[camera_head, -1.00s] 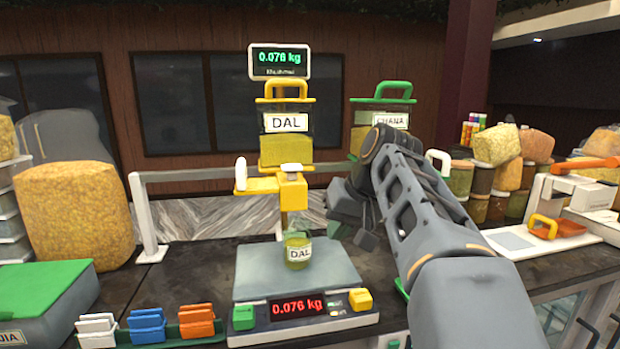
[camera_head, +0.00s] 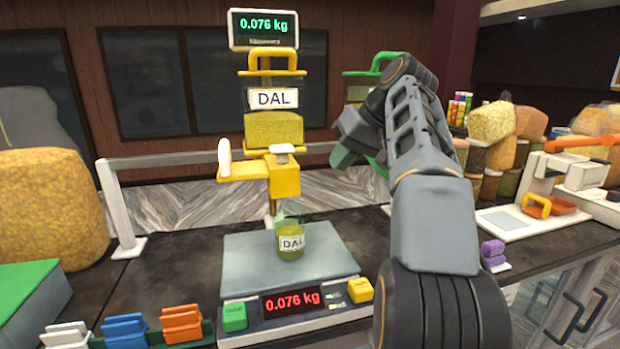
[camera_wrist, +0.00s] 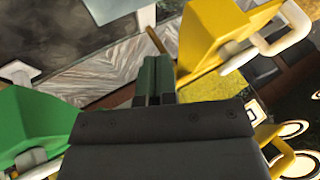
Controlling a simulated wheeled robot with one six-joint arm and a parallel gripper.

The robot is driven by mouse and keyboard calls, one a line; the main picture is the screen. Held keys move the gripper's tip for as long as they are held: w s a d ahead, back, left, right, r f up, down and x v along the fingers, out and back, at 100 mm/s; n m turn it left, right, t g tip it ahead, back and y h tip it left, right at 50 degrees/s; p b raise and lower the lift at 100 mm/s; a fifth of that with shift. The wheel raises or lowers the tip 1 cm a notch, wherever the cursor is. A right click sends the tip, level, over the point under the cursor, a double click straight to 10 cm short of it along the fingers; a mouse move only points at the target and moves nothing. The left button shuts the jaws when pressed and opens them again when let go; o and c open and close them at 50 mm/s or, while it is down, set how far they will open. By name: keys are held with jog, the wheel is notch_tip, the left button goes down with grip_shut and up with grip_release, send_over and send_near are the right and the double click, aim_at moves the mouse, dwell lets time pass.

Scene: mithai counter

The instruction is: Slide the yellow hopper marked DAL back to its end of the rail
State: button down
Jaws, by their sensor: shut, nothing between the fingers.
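The yellow hopper marked DAL (camera_head: 273,127) hangs on the rail (camera_head: 180,160) behind the scale, with its yellow spout block (camera_head: 283,177) above a small jar marked DAL (camera_head: 290,242). In the wrist view, yellow hopper parts (camera_wrist: 205,40) show at the upper right. My gripper (camera_wrist: 155,75) is shut and empty, with its fingers near the yellow part; I cannot tell whether they touch it. In the head view, my gripper (camera_head: 350,140) is to the right of the DAL hopper, in front of the green-topped hopper (camera_head: 362,88), which my arm mostly hides.
The jar stands on the scale (camera_head: 245,265), reading 0.076 kg. Coloured clips (camera_head: 125,328) are at the front left. Jars and sacks (camera_head: 492,125) crowd the right back. A white machine with an orange arm (camera_head: 565,185) stands at right. A large sack (camera_head: 50,205) is at left.

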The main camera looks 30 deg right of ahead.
jog(key=w+a+f, duration=0.2)
jog(key=a, duration=0.3)
jog(key=shift+w+a+f, duration=0.2)
jog(key=shift+f, duration=0.1)
jog(key=shift+a, duration=0.1)
